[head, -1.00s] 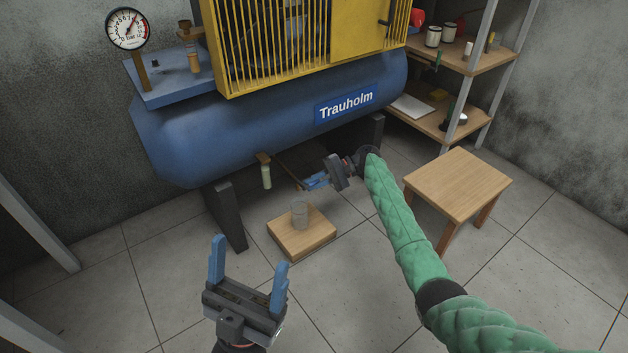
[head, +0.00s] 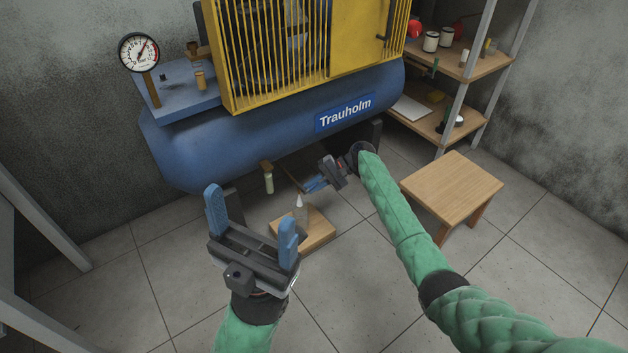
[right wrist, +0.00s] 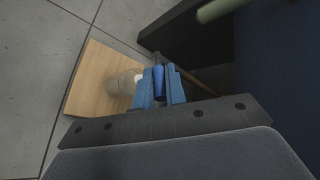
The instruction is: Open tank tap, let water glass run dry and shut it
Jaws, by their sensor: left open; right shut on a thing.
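The blue tank (head: 240,143) stands on dark legs, with a thin brown pipe (head: 288,173) beneath it. My right gripper (head: 312,185) is at the pipe's end, shut on a small blue tap handle (right wrist: 159,82), which shows between its fingers in the right wrist view. A clear glass (head: 302,219) stands on a low wooden block (head: 320,236) under the pipe, partly hidden. A pale white plume (head: 299,201) shows at the glass's top. The glass also shows in the right wrist view (right wrist: 121,84). My left gripper (head: 250,208) is open and empty, left of the block.
A pale cylinder (head: 268,182) hangs under the tank, left of the pipe. A round pressure gauge (head: 139,53) stands at the tank's left end. A wooden stool (head: 452,188) is at the right, before a shelf (head: 470,65). The front floor is clear.

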